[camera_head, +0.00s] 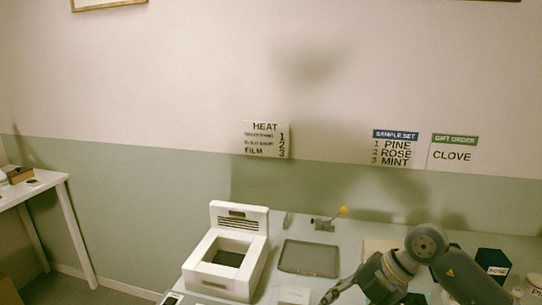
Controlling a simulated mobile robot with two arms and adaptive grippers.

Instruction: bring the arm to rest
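My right arm reaches in from the lower right. Its gripper (337,291) is low over the table, in front of the grey tray. The fingers are small and dark, and I cannot tell whether they are open or shut or hold anything. My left gripper is not in view. A dark-topped item labelled ROSE (497,270) stands at the right, beside my arm. Part of another labelled item (536,284) is cut off by the right edge. My arm hides part of the table there.
A white machine (252,222) with a square opening stands left of the grey tray (309,258). A yellow-knobbed lever (342,212) is behind the tray. A tan block (372,246) is partly behind my arm. Wall signs read HEAT (266,139), SAMPLE SET (395,147) and GIFT ORDER (454,153).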

